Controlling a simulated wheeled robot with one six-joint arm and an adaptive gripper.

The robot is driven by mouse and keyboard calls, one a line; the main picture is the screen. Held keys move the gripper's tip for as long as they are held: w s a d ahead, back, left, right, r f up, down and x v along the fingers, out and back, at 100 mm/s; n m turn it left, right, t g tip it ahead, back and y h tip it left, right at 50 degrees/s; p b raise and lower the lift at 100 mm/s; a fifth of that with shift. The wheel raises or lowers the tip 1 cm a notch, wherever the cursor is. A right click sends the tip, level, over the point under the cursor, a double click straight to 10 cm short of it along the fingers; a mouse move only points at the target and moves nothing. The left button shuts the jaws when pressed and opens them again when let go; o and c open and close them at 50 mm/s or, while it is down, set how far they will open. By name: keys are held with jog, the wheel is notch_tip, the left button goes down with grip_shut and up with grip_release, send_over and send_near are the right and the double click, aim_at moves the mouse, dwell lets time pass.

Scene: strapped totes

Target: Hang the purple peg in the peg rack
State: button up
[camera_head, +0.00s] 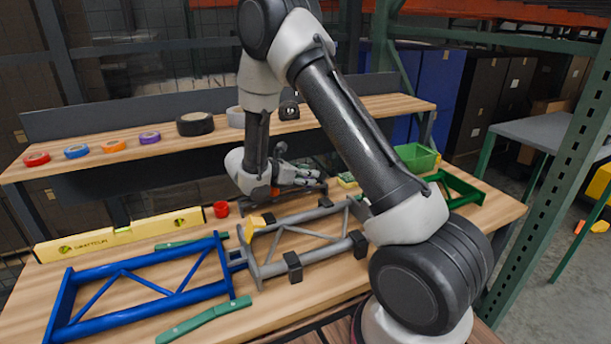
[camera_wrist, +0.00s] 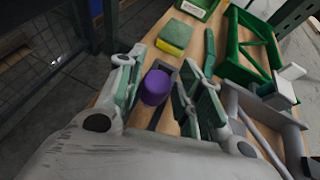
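The purple peg (camera_wrist: 156,87) shows its round end in the wrist view, between the two fingers of my gripper (camera_wrist: 161,62). The fingers are spread on either side of it, and narrow gaps show between peg and fingers. A dark grey piece shows right behind the peg; I cannot tell what it is. In the head view my gripper (camera_head: 308,176) is low over the right part of the workbench, and the peg is hidden there. I cannot make out the peg rack for certain in either view.
The workbench holds a blue frame (camera_head: 140,290), a grey frame (camera_head: 310,240), a green frame (camera_wrist: 245,45), a yellow level (camera_head: 120,233), a red cup (camera_head: 221,209), a yellow-green sponge (camera_wrist: 175,36) and a green bin (camera_head: 415,157). Tape rolls (camera_head: 195,124) line the shelf behind.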

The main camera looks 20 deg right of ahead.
jog(key=shift+o, duration=1)
jog(key=v, duration=1.2)
jog(key=s+d+m+g+y, duration=0.3)
jog(key=s+m+g, duration=0.3)
jog(key=s, duration=0.5)
jog(key=s+d+r+m+t+y, duration=0.3)
jog(key=s+r+m+y, duration=0.1)
jog(key=s+r+m, duration=0.3)
jog(key=s+d+r+m+t+y, duration=0.4)
jog(key=s+r+m, duration=0.4)
jog(key=s, duration=0.6)
notch_tip(320, 180, up, 3)
jog(key=shift+f+y, duration=0.1)
jog(key=shift+y, duration=0.6)
